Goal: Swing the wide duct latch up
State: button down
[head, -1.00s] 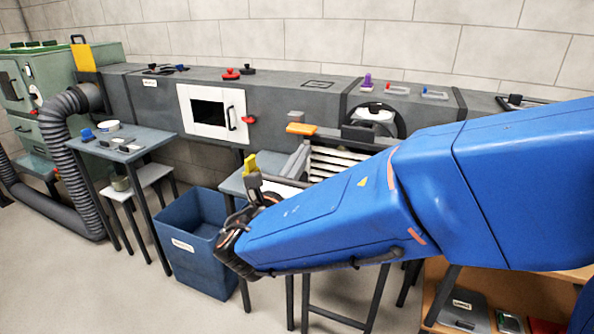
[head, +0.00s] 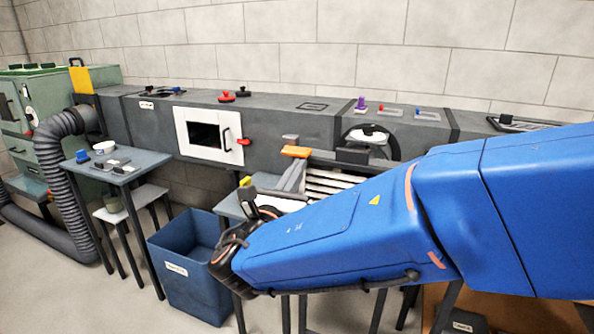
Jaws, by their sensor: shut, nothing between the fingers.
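The grey duct (head: 290,122) runs along the wall. A white door (head: 190,150) with a dark window and black handle sits in it, with a red latch (head: 243,141) at its right edge. An orange-topped bar (head: 295,151) stands out level in front of the duct, right of the door. I cannot tell for certain which of these is the wide duct latch. My gripper (head: 246,184), with a yellow tip, is shut and empty. It appears below the red latch and left of the orange bar, apart from both. My blue arm hides what is behind it at the right.
A blue bin (head: 182,284) stands on the floor, left of my gripper. A small table (head: 140,162) with small items is farther left, near a ribbed hose (head: 62,205). Slatted white rollers (head: 325,183) lie beyond my arm.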

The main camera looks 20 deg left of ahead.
aim_at(300, 156)
jog(key=shift+d+r+n, duration=0.1)
jog(key=shift+r+n, duration=0.1)
jog(key=shift+n, duration=0.3)
jog(key=n, duration=0.1)
jog(key=r+n+y, duration=0.1)
jog(key=n, duration=0.2)
jog(key=shift+d+r+y, duration=0.25)
jog(key=shift+r+y, duration=0.05)
jog(key=shift+y, duration=0.1)
jog(key=n, duration=0.1)
jog(key=r+n+y, duration=0.1)
jog(key=n, duration=0.1)
jog(key=shift+r+n+g, duration=0.15)
jog(key=shift+n+g, duration=0.15)
jog(key=n, duration=0.1)
jog(key=r+n+y, duration=0.1)
jog(key=n, duration=0.1)
jog(key=shift+a+r+g, duration=0.1)
jog(key=shift+a+g, duration=0.05)
jog(key=shift+g, duration=0.15)
jog(key=r+n, duration=0.1)
jog(key=n, duration=0.1)
jog(key=a+n, duration=0.1)
jog(key=n, duration=0.1)
jog(key=shift+a+r+g+y, duration=0.1)
jog(key=shift+r+g+y, duration=0.2)
jog(key=shift+r+g, duration=0.1)
jog(key=shift+f, duration=0.1)
